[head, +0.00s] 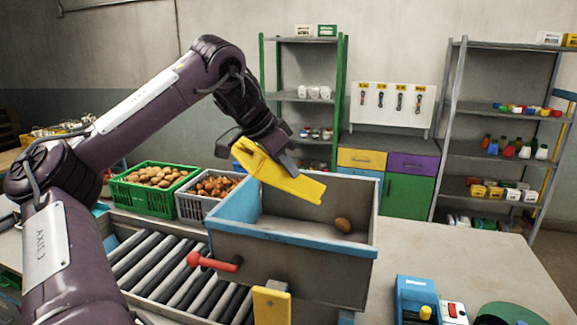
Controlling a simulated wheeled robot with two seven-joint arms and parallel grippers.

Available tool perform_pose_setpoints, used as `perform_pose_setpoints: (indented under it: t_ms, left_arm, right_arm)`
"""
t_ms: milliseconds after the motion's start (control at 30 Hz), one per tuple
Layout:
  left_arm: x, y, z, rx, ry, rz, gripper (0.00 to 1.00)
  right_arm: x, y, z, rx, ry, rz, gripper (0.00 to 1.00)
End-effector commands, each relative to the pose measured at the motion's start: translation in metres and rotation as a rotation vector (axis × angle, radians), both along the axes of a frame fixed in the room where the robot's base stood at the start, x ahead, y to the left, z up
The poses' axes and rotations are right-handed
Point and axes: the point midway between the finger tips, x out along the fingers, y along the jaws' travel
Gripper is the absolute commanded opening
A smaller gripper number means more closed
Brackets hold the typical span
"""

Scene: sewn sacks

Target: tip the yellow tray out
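The yellow tray (290,182) is tilted, sloping down to the right, above a grey bin (290,262) with a blue rim. My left gripper (262,150) is shut on the tray's upper left end. One brown potato-like item (342,225) is in the bin, near its back right. The tray's inside is mostly hidden, so I cannot tell whether anything is in it. My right gripper is not in view.
A green crate (118,190) and a grey crate (182,208) of brown produce stand left of the bin. A roller conveyor (165,268) runs at left. A red handle (213,262) and a blue device (416,292) are near the front. The table's right side (480,272) is mostly clear.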

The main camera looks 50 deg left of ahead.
Motion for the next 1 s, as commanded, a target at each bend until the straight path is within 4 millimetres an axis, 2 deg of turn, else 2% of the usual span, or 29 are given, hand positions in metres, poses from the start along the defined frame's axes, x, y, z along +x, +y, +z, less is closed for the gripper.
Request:
perform_pose_setpoints:
  t_ms: [100,233,700,833,1000]
  left_arm:
    - [0.0,0.0,-0.001,-0.005,-0.018,0.0,0.0]
    - [0.0,0.0,0.003,-0.023,-0.098,-0.001,0.0]
    - [-0.001,0.0,0.042,-0.113,-0.468,-0.005,0.0]
    - [0.0,0.0,0.054,-0.132,-0.55,-0.005,0.0]
    - [0.0,0.0,0.061,-0.138,-0.577,-0.004,0.0]
  right_arm:
    - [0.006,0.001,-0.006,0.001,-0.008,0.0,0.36]
    - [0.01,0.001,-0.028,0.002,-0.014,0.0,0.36]
    - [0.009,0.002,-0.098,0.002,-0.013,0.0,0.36]
    - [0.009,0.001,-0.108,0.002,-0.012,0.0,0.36]
    - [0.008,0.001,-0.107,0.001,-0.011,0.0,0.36]
